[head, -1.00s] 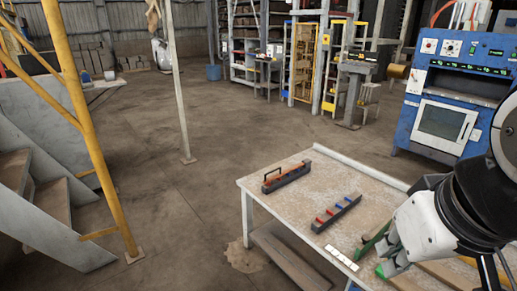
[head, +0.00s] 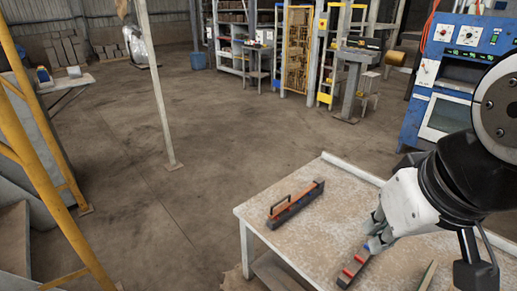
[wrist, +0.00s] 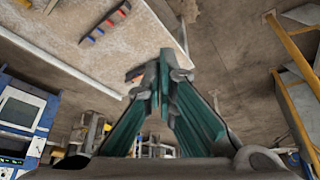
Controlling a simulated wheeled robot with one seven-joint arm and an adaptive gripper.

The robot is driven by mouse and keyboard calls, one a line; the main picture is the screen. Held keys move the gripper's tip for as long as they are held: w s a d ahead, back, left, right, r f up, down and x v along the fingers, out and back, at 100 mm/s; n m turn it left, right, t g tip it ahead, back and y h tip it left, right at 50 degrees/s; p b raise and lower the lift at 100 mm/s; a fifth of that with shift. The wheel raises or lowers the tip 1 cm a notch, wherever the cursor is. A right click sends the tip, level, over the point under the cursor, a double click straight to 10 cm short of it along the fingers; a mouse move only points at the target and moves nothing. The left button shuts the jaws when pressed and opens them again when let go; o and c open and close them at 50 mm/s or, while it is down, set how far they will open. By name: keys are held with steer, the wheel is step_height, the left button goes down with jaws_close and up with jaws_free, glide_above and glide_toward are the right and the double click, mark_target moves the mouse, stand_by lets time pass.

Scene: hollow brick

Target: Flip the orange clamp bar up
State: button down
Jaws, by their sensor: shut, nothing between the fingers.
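The orange clamp bar (head: 304,194) is a thin orange strip along the top of a long dark fixture with a black loop handle at its left end. The fixture lies on the table, left of my gripper. In the wrist view a small orange part (wrist: 134,74) shows just left of the fingers, which hide the rest. My gripper (head: 374,232) is shut and empty, with grey-green fingers. In the head view it overlaps the far end of a second dark bar; I cannot tell if they touch. The fingers (wrist: 168,68) also fill the middle of the wrist view.
The second dark bar (head: 352,270) has red and blue blocks; it also shows in the wrist view (wrist: 104,24). The worn table (head: 330,178) has a raised back rim and bare room between the bars. A blue machine (head: 435,112) stands behind it, right.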

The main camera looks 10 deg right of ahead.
steer(key=w+a+f+m+g+y+b, duration=0.1)
steer(key=w+a+f+m+y+b, duration=0.1)
steer(key=w+f+m+b, duration=0.35)
steer(key=w+a+f+m+y+b, duration=0.25)
steer(key=w+f+b, duration=0.35)
steer(key=w, duration=0.3)
steer(key=m+t+y+b, duration=0.3)
steer(key=m+t+b, duration=0.3)
steer(key=m+b, duration=1.55)
glide_toward(284, 205)
steer(key=v, duration=0.4)
steer(key=shift+w+a+r+n+h, duration=0.1)
steer(key=shift+a+r+n+h, duration=0.05)
steer(key=shift+r+n+h, duration=0.15)
steer(key=shift+f, duration=0.15)
steer(key=b+x, duration=0.3)
steer(key=x, duration=0.5)
steer(key=shift+a+f, duration=0.2)
steer(key=shift+b+x, duration=0.35)
steer(key=shift+x, duration=0.5)
